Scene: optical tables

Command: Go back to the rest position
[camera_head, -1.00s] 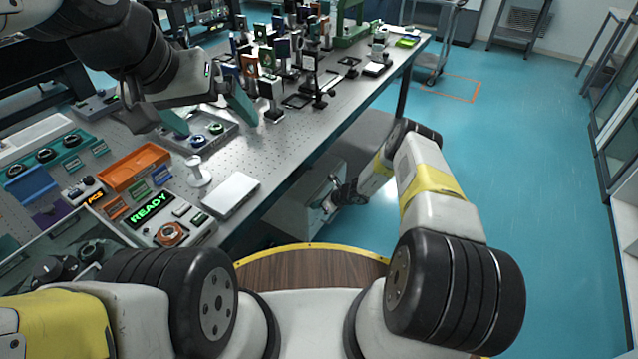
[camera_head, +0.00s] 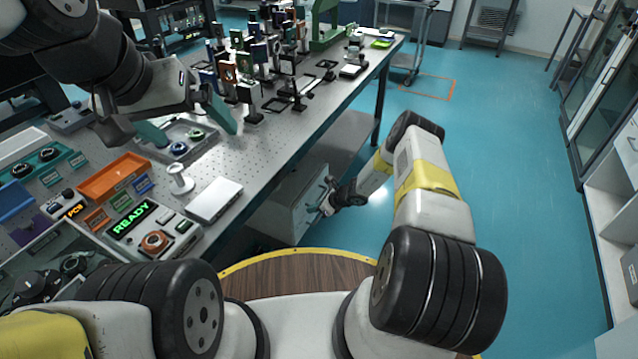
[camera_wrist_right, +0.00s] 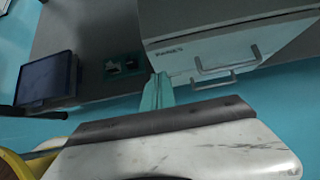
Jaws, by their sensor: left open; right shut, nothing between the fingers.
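My left gripper (camera_head: 186,121) reaches in from the left in the head view, above the optical table (camera_head: 263,152). Its two teal fingers are spread wide with nothing held between them, over the area of a grey tray (camera_head: 212,146) with small round parts. My right gripper (camera_head: 328,203) hangs low beside the table, near a grey cabinet (camera_head: 290,205) under it. In the right wrist view, its teal fingers (camera_wrist_right: 157,92) are together and empty, in front of a light drawer unit (camera_wrist_right: 215,45) with metal handles.
An orange bin (camera_head: 112,178), a white spool (camera_head: 179,181), a white plate (camera_head: 214,199) and a READY control box (camera_head: 150,228) stand on the near table. Several optic mounts (camera_head: 255,70) crowd its far part. The blue floor (camera_head: 510,150) to the right is mostly clear.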

